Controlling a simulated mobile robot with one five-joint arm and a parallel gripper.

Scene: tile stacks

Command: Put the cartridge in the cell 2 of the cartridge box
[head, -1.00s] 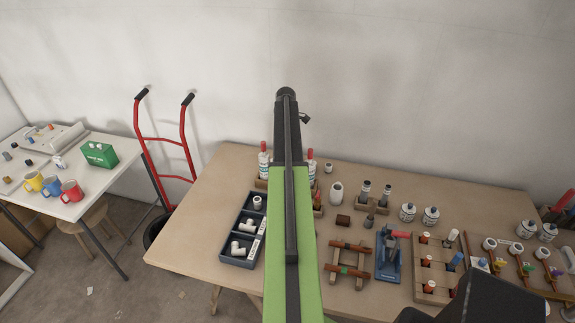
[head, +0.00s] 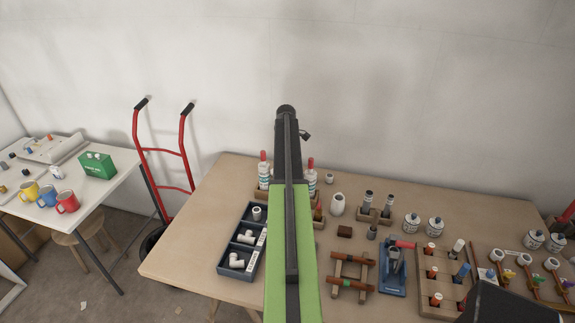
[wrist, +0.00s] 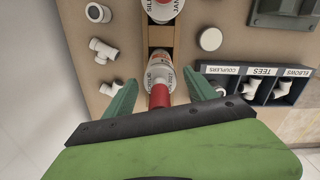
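Two white cartridges with red nozzles stand in a wooden box (head: 262,195), one (head: 264,172) left of my arm and one (head: 311,177) right of it; my arm hides the box's middle. In the wrist view, one cartridge (wrist: 160,76) stands upright with its red nozzle between the green fingers of my gripper (wrist: 161,86). The fingers are apart, with gaps on both sides. A second cartridge (wrist: 160,7) is at the top edge, with a bare stretch of the box (wrist: 160,36) between the two. My gripper is hidden in the head view. No cell numbers are readable.
The table's left front is clear.

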